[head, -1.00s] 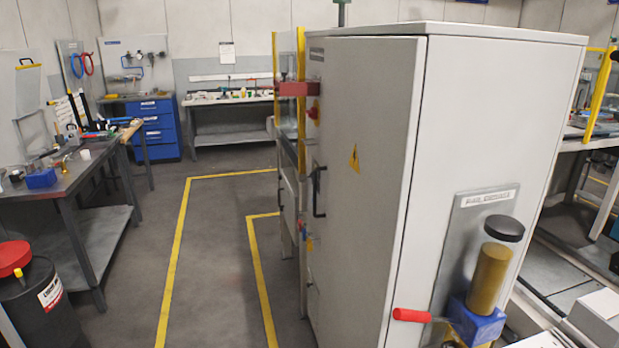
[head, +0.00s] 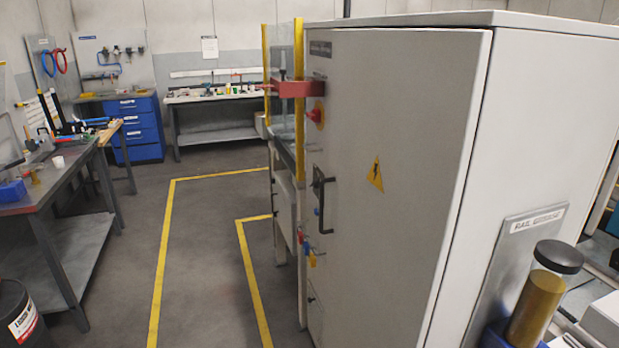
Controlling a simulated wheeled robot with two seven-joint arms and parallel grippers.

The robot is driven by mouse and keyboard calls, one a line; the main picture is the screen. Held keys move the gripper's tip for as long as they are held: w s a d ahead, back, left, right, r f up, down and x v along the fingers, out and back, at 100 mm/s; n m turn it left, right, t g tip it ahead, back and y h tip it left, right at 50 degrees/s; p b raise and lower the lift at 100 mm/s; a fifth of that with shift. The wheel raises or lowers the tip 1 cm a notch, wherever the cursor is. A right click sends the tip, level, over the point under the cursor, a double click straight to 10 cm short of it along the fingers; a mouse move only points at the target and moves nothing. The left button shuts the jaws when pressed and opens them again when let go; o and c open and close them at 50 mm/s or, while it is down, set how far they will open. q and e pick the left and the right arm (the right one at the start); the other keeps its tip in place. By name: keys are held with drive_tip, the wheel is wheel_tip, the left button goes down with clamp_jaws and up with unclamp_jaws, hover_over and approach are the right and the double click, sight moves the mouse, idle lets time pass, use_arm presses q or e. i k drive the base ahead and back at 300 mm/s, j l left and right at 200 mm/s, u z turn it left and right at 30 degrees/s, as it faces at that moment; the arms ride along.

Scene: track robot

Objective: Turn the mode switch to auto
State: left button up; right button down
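A tall light-grey cabinet (head: 400,150) fills the right half of the head view. Its door carries a yellow warning triangle (head: 376,174) and a dark handle (head: 322,203). Below the handle hang small red, blue and yellow items (head: 307,247). I cannot make out which part is the mode switch; no auto marking is legible. Neither of my grippers is in view.
A brown cylinder with a black cap (head: 540,295) stands at the cabinet's right side. A workbench (head: 50,200) and a dark drum (head: 25,315) are at left. Blue drawers (head: 138,128) and another bench (head: 215,135) stand behind. The floor (head: 205,230) with yellow lines is clear.

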sight(315, 183)
drive_tip(key=i+j+z, duration=0.1)
drive_tip(key=i+j, duration=0.3)
drive_tip(key=i+j+z, duration=0.15)
drive_tip(key=i+j, duration=0.2)
drive_tip(key=i+j+z, duration=0.1)
drive_tip(key=i+j, duration=0.25)
drive_tip(key=j, duration=0.15)
drive_tip(key=i+j+z, duration=0.15)
drive_tip(key=i+j, duration=0.2)
drive_tip(key=j, duration=0.15)
drive_tip(key=i+j+z, duration=0.1)
drive_tip(key=i+j, duration=0.2)
drive_tip(key=j, duration=0.2)
